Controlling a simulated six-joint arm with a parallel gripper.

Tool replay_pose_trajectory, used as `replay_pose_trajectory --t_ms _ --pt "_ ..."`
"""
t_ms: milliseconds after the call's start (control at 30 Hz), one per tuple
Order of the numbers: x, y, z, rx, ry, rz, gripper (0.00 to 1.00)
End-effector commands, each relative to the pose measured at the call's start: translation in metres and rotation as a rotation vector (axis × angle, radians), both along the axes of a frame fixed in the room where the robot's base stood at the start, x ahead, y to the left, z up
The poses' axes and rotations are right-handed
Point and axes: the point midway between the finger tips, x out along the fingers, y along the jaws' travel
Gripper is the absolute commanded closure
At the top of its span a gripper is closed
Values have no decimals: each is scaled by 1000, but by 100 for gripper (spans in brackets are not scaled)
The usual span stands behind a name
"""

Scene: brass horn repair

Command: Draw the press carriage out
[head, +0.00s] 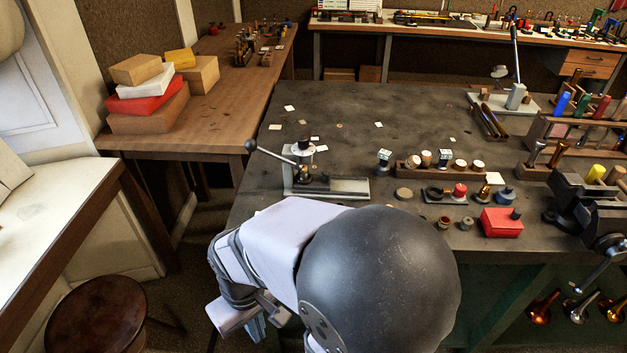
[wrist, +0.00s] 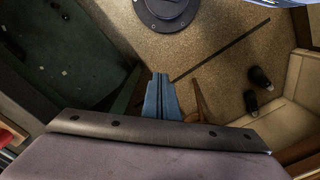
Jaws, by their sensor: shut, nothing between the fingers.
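A small bench press (head: 303,160) stands on the near left part of the dark workbench. Its lever ends in a dark ball at the left. A pale flat base (head: 350,187) reaches right from under its column, with a dark block (head: 314,183) low at the column; I cannot tell which part is the carriage. My gripper (head: 256,331) hangs low in front of the bench, below and left of the press and apart from it. In the wrist view its blue fingers (wrist: 161,95) are together and empty over the floor; the press does not show clearly there.
My arm covers the bench's near edge. Right of the press are a wooden holder (head: 440,168) with small parts, a red box (head: 501,222) and a dark vise (head: 590,205). A round stool (head: 92,312) stands at lower left. The bench behind the press is mostly clear.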

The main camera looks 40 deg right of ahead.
Motion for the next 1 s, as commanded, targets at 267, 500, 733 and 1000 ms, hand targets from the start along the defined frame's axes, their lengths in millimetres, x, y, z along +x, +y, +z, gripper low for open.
replay_pose_trajectory --t_ms 267,500,733,1000 --pt "0 0 0 0 0 0 100" --pt "1 -1 1 0 -2 -2 78" --pt "31 -21 11 -19 -84 -47 76" --pt "115 -99 35 -84 -357 -171 76"
